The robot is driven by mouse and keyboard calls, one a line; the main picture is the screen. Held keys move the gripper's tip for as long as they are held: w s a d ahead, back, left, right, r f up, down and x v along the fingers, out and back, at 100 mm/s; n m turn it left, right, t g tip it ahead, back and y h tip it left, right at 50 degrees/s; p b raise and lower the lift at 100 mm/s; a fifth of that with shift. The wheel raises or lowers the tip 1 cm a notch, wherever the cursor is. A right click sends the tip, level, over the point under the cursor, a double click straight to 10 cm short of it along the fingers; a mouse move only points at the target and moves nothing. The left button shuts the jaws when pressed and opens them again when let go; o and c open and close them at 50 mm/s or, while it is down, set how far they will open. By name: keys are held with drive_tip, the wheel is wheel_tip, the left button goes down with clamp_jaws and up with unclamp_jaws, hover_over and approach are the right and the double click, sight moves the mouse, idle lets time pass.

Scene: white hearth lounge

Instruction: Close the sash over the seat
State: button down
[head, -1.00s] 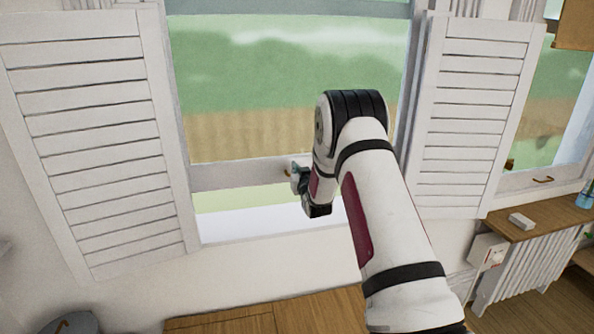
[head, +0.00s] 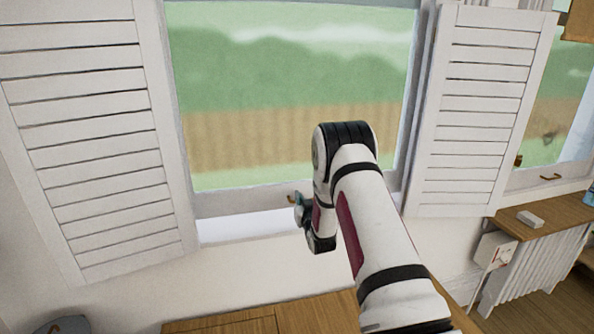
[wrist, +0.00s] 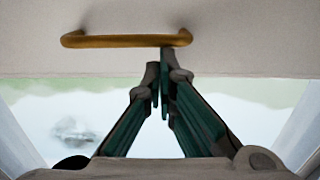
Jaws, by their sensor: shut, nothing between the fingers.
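The white window sash (head: 240,200) is low in its frame, its bottom rail just above the white sill (head: 240,228). No green shows under the rail in the head view; I cannot tell whether rail and sill touch. A brass handle (head: 291,197) is on the rail, and it shows in the wrist view (wrist: 125,41). My gripper (head: 301,202) is at the handle, partly hidden by my wrist. In the wrist view my gripper (wrist: 161,72) is shut and empty, its tips at the handle's right part; contact is unclear. The wooden seat (head: 240,324) lies below the window.
Louvred white shutters stand open at the left (head: 95,150) and right (head: 480,110) of the window. A second window with a brass handle (head: 551,177) is at the far right. A wooden shelf (head: 545,212) over a radiator holds a small white block (head: 530,220).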

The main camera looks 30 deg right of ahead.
wheel_tip(320, 180, down, 8)
drive_tip(key=b, duration=0.2)
drive_tip(key=shift+f, duration=0.15)
drive_tip(key=shift+s, duration=0.1)
